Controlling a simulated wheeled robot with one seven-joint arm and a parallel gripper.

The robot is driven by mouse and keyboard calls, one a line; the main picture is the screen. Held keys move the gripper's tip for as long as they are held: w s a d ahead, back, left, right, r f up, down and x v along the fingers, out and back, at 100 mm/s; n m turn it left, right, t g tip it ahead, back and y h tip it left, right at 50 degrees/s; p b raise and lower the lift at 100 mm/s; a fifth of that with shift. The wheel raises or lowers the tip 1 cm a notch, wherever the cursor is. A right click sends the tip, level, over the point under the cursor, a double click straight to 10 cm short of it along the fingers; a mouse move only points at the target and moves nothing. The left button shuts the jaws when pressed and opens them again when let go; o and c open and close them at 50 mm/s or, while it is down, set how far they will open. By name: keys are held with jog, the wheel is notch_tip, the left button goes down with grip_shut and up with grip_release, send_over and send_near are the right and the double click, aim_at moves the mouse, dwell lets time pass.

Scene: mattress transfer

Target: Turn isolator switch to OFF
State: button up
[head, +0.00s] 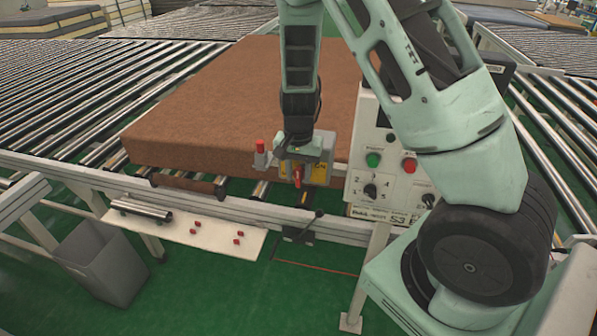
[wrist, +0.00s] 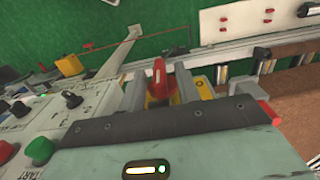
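The isolator switch has a red handle (head: 297,179) on a yellow plate, on a grey box (head: 320,171) at the conveyor's front rail. In the wrist view the red handle (wrist: 159,74) stands upright in the picture, with some of the yellow plate (wrist: 163,98) below it. My gripper (head: 297,168) is at the front of the box. In the wrist view its two fingers (wrist: 160,80) are apart, one on each side of the red handle. Gaps show between handle and fingers, and I see no contact. The switch's position markings are hidden.
A control panel (head: 392,205) with green and red buttons and black knobs stands right of the box. A red-capped post (head: 260,155) is just left. A brown mattress (head: 215,105) lies on the rollers behind. A white shelf (head: 185,230) and grey bin (head: 100,262) are lower left.

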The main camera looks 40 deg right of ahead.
grip_shut()
